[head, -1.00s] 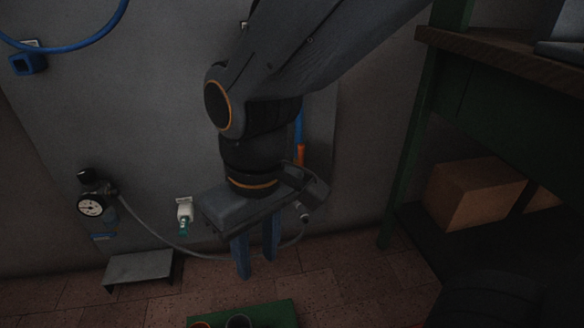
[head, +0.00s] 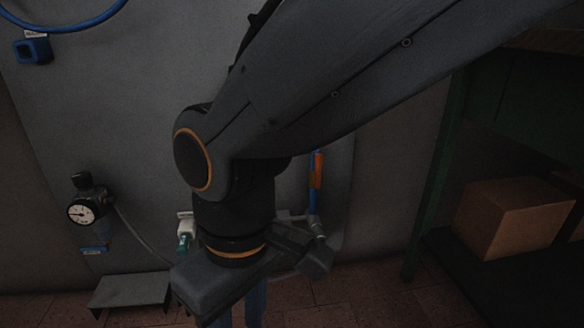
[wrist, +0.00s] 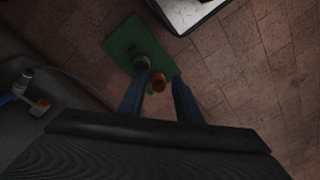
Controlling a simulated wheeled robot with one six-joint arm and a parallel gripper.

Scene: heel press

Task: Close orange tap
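The orange tap handle (head: 316,170) stands upright along a blue pipe on the grey wall panel, right of my forearm in the head view. Metal fittings (head: 317,228) sit below it, partly behind my wrist. A small orange end (wrist: 43,103) on a pale fitting with a blue part shows at the left of the wrist view; I cannot tell if it is the same tap. My gripper (wrist: 158,100) points down at the floor, left of and apart from the tap. Its two fingers are spread with nothing between them.
A green mat (wrist: 121,40) with a dark cup and an orange cup (wrist: 159,83) lies below my fingers. A gauge (head: 82,212), a white-and-teal fitting (head: 186,230) and a low metal step (head: 130,291) are left. A green rack with a cardboard box (head: 510,218) stands right.

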